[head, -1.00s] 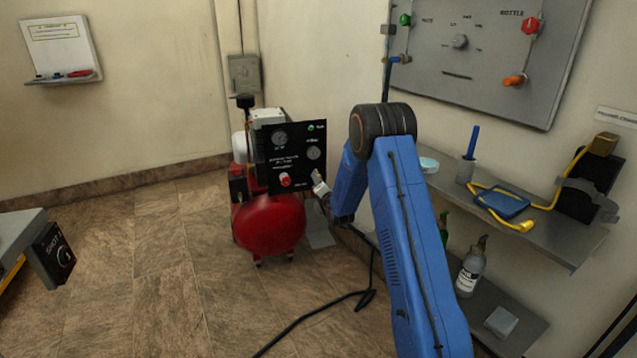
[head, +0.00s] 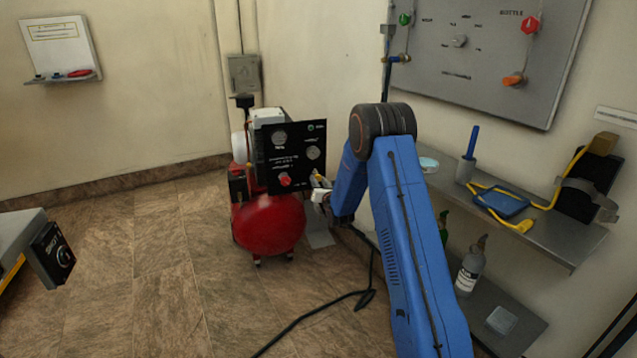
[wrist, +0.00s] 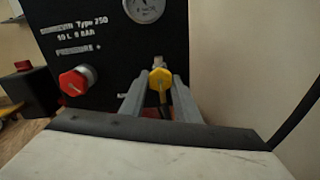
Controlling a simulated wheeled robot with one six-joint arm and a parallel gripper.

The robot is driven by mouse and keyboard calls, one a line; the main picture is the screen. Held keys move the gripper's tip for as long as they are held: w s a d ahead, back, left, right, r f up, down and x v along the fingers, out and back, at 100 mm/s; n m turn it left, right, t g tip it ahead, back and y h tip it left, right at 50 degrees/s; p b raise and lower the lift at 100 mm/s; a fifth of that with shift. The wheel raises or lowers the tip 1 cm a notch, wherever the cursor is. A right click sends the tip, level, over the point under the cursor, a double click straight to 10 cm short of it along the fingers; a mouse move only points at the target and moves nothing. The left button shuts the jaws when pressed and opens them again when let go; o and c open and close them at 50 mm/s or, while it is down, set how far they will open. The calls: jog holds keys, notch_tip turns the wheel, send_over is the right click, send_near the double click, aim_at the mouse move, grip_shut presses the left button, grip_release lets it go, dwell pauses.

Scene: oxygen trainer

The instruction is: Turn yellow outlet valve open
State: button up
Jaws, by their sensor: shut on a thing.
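The yellow outlet valve (wrist: 160,80) is a small yellow knob at the right edge of the black compressor panel (wrist: 105,35) in the wrist view. My gripper (wrist: 160,92) has one grey finger on each side of it and is shut on it. In the head view the valve shows only as a small yellow spot (head: 318,180) beside the panel (head: 291,157), with my gripper (head: 322,190) at it. The valve's stem is partly hidden between the fingers.
A red knob (wrist: 76,80) sits left of the valve on the panel, and a gauge (wrist: 145,8) is above. The red tank (head: 268,226) is below the panel. A wall is close on the right. A black cable (head: 320,312) lies on the floor.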

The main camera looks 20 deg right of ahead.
jog(key=shift+s+f, duration=0.1)
jog(key=shift+f, duration=0.1)
jog(key=o, duration=1.1)
jog(key=shift+r, duration=0.1)
jog(key=shift+c, duration=0.2)
jog(key=s, duration=1.7)
jog(key=shift+s, duration=0.2)
